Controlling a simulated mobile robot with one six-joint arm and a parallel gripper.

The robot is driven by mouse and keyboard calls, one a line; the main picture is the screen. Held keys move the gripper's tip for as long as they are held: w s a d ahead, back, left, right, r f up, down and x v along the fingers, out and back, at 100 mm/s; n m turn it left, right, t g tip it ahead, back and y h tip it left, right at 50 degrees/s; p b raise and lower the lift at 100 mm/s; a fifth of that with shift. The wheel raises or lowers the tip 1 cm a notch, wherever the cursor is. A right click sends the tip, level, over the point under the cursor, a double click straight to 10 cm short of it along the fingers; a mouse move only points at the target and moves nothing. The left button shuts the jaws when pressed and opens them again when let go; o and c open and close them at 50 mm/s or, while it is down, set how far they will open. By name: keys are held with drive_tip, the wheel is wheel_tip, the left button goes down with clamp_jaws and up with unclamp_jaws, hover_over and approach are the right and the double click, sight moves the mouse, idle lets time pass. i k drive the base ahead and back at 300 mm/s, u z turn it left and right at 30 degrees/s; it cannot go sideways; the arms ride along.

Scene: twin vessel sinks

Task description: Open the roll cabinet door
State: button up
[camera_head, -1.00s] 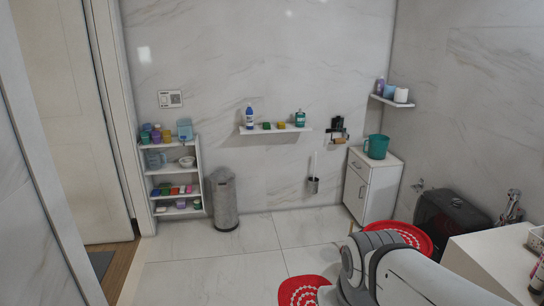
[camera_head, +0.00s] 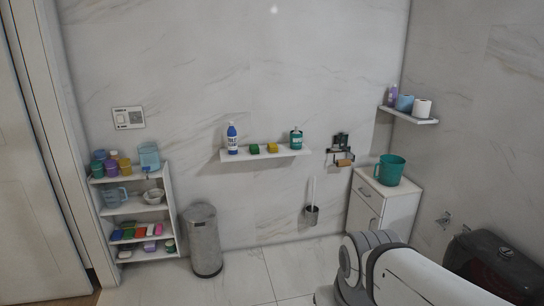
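A small white cabinet (camera_head: 398,208) stands against the back wall at the right, with a drawer front on top and a door (camera_head: 361,217) below. The door looks shut. A dark handle shows on the drawer front (camera_head: 366,191); the door's handle is small and hard to make out. My arm crosses in front of the cabinet's lower part and hides it. My gripper is outside the picture.
A teal jug (camera_head: 389,170) stands on the cabinet. A toilet brush holder (camera_head: 312,215) and roll holder (camera_head: 340,152) hang left of it. A grey bin (camera_head: 203,242) and an open shelf (camera_head: 140,208) stand further left. A dark toilet (camera_head: 497,265) is at right. Floor (camera_head: 270,280) between is clear.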

sight(362, 216)
drive_tip(key=z, duration=0.15)
drive_tip(key=i, duration=1.6)
drive_tip(key=z, duration=0.2)
drive_tip(key=i, duration=1.5)
drive_tip(key=z, duration=0.1)
